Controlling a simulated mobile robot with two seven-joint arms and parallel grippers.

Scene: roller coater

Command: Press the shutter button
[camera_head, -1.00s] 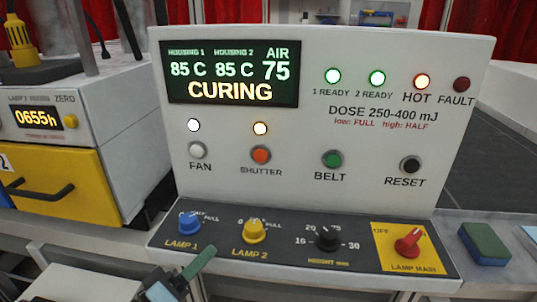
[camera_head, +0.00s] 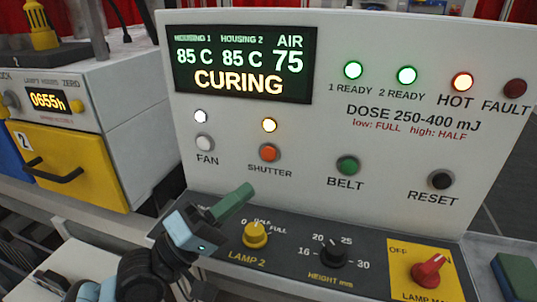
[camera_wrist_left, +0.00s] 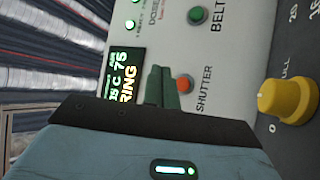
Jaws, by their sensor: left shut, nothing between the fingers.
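The orange shutter button (camera_head: 269,152) is on the upright white control panel, above the word SHUTTER, with a lit lamp (camera_head: 269,125) above it. My left gripper (camera_head: 233,202) is shut and empty, its green fingertips below and to the left of the button, in front of the panel's lower part. It covers the Lamp 1 knob in the head view. In the left wrist view the shut fingers (camera_wrist_left: 160,88) appear beside the orange shutter button (camera_wrist_left: 185,85), whose edge they nearly overlap; I cannot tell the gap in depth. My right gripper is not in view.
The panel display (camera_head: 240,64) reads CURING. The white fan button (camera_head: 204,143), green belt button (camera_head: 347,165) and black reset button (camera_head: 441,180) share the row. Below are the yellow Lamp 2 knob (camera_head: 255,235), black height knob (camera_head: 333,252) and red main knob (camera_head: 429,270).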

